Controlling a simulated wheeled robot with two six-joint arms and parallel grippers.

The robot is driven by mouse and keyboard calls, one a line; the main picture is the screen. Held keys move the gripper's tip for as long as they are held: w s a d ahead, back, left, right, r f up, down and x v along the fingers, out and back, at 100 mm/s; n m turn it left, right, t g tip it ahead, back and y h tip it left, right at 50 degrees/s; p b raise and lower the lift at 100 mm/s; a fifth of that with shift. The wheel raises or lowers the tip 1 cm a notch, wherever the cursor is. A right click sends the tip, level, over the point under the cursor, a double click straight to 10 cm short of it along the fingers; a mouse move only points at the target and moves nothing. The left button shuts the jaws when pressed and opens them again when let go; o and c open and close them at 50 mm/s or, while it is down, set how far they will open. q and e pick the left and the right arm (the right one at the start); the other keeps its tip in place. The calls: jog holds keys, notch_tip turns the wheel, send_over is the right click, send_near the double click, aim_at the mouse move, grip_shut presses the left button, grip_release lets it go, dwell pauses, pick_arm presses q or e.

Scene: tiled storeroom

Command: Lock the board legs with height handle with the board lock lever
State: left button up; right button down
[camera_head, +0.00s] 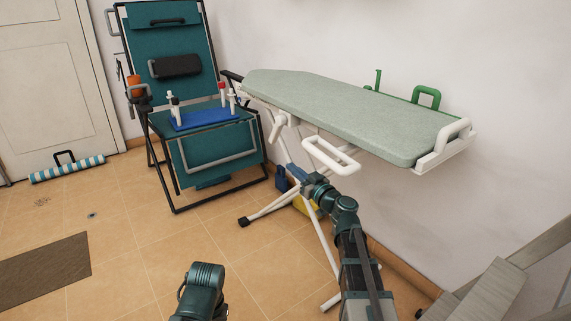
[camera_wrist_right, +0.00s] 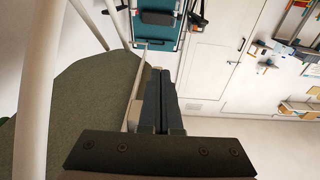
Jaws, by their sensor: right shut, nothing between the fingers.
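The ironing board (camera_head: 350,112) has a grey-green padded top and stands open on white crossed legs (camera_head: 322,240). A white loop handle (camera_head: 332,155) hangs below its near long edge. A smaller white lever (camera_head: 278,126) sits under the board's edge, left of the loop. My right gripper (camera_head: 297,173) is under the board, below and left of the loop handle. In the right wrist view its fingers (camera_wrist_right: 160,75) are shut and empty, beside the board's dark green underside (camera_wrist_right: 75,110) and white tubes (camera_wrist_right: 38,85). I cannot tell whether they touch anything. My left gripper is not in view.
A teal folding chair (camera_head: 215,155) holding a blue tray (camera_head: 205,118) stands left of the board. Blue and yellow items lie behind the legs. A striped roll (camera_head: 68,169) and brown mat (camera_head: 42,271) are on the floor. Wooden steps (camera_head: 495,292) stand at right. The middle floor is clear.

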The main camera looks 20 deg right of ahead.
jog(key=s, duration=0.1)
jog(key=s+d+f+b, duration=0.1)
jog(key=s+f, duration=0.1)
jog(key=s, duration=0.1)
jog(key=shift+s+d+f+b, duration=0.1)
jog(key=shift+d+f+b, duration=0.15)
jog(key=shift+b, duration=0.15)
